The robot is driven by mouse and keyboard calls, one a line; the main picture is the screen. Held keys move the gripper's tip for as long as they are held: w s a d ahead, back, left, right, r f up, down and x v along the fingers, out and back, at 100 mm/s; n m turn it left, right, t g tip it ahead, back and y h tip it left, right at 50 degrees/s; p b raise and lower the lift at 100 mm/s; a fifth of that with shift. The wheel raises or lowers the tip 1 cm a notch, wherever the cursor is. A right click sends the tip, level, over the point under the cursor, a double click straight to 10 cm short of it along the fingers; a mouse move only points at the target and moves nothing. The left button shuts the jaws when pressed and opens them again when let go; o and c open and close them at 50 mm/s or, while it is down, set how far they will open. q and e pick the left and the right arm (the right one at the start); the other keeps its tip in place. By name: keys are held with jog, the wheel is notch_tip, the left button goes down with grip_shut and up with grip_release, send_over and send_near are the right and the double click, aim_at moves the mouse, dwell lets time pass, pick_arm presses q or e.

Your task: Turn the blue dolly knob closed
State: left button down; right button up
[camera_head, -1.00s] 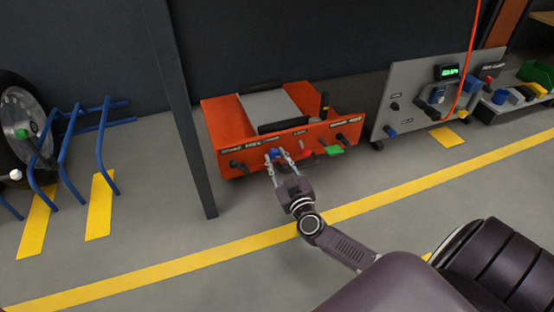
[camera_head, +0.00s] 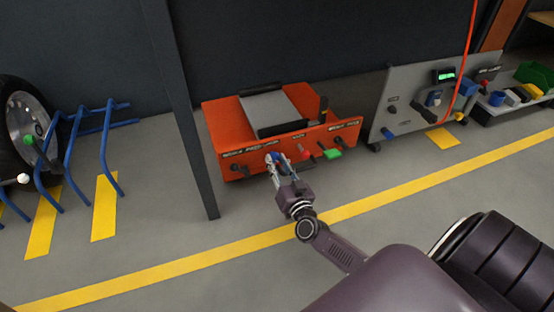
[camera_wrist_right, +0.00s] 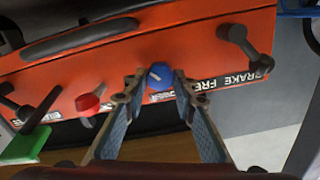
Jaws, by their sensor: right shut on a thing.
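The orange dolly (camera_head: 228,122) stands on the floor against the dark wall. Its front panel carries a blue knob (camera_head: 272,157) left of a red knob (camera_head: 305,154). My right gripper (camera_head: 278,160) is at the panel with its fingers shut on the blue knob. In the right wrist view the blue knob (camera_wrist_right: 159,77) sits between the two fingertips, and its pale pointer line lies at a slant. The fingers hide part of the knob in the head view. My left gripper is out of view.
Dark levers (camera_head: 236,168) and a green block (camera_head: 332,154) stick out from the dolly's front, close to my gripper. A dark post (camera_head: 180,110) rises left of the dolly. A grey panel cart (camera_head: 408,105) stands to the right. The floor in front is clear.

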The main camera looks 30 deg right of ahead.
jog(key=m, duration=0.3)
jog(key=shift+m+p, duration=0.3)
jog(key=shift+f+m, duration=0.1)
jog(key=shift+m, duration=2.2)
jog(key=o, duration=1.2)
jog(key=shift+c, duration=0.2)
jog(key=v, duration=0.7)
jog(key=shift+s, duration=0.3)
